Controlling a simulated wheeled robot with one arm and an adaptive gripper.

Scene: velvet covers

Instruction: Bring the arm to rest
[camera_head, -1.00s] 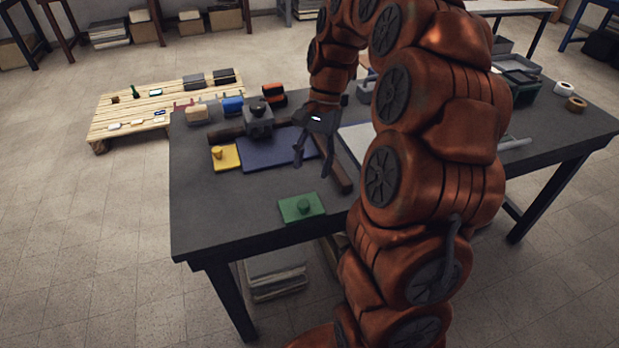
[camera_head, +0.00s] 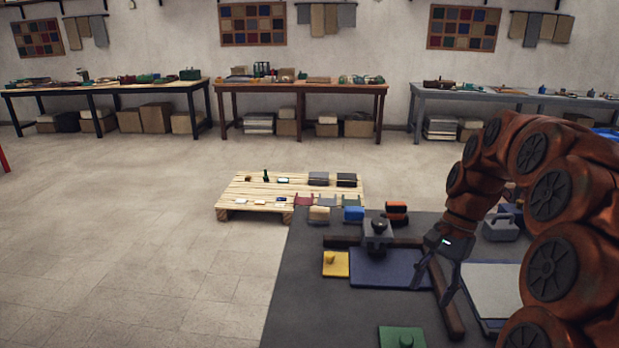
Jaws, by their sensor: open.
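My gripper (camera_head: 432,285) is open and empty, with its two dark fingers pointing down. It hangs over the dark work table (camera_head: 300,300), by the right end of a blue panel (camera_head: 385,270) and a dark brown bar (camera_head: 446,300). I cannot tell its exact height above them. My orange-brown arm curves in from the right side of the picture and hides part of the table there.
A pale panel (camera_head: 492,290) lies right of my gripper. A wooden pallet (camera_head: 240,193) with small items stands behind. Floor at left is clear.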

